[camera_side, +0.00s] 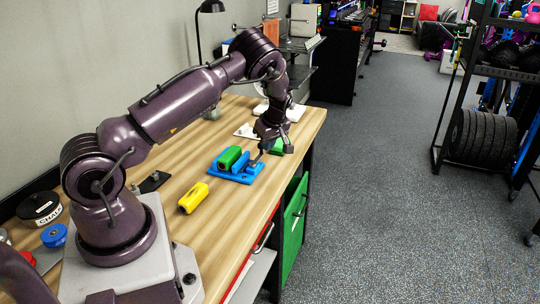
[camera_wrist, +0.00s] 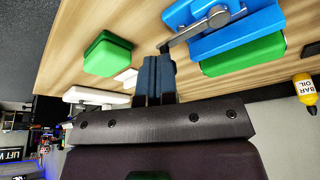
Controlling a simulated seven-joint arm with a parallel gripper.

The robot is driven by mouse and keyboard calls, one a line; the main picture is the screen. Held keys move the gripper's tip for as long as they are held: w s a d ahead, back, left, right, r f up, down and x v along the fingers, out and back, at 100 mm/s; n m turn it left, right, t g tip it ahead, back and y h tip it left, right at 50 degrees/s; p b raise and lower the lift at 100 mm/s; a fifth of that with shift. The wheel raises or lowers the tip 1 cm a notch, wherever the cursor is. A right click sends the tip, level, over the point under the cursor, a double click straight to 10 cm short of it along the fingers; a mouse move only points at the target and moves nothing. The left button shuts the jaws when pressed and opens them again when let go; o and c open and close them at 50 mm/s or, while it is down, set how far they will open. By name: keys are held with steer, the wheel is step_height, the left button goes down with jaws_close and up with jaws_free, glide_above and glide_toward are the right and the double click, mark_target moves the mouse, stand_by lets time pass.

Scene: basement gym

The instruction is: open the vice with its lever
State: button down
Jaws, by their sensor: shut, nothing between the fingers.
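The vice is a blue block on a blue base plate (camera_side: 236,178), with a green piece (camera_side: 229,158) beside the blue block. In the wrist view the blue vice body (camera_wrist: 235,30) is at the upper right, with the green piece (camera_wrist: 240,56) along its lower side. The grey lever (camera_wrist: 192,32) runs from a round pivot on the vice down-left to an end near my fingertips. My gripper (camera_wrist: 156,62) is shut and empty, its dark fingertips right beside the lever end. I cannot tell whether they touch. In the side view my gripper (camera_side: 260,153) is low beside the vice, on its far side.
A separate green block (camera_wrist: 108,55) lies on the wooden bench past my gripper, with small white pieces (camera_wrist: 127,77) near it. A yellow bottle (camera_side: 193,198) lies nearer my base; its label in the wrist view (camera_wrist: 303,88) reads BAR OIL. The bench's front edge is close by.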

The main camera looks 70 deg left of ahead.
steer(key=shift+d, duration=0.1)
steer(key=d, duration=0.1)
steer(key=w+d, duration=0.1)
steer(key=d, duration=0.1)
steer(key=shift+w+d+r, duration=0.15)
steer(key=shift+d, duration=0.15)
steer(key=v, duration=1)
steer(key=shift+w, duration=0.15)
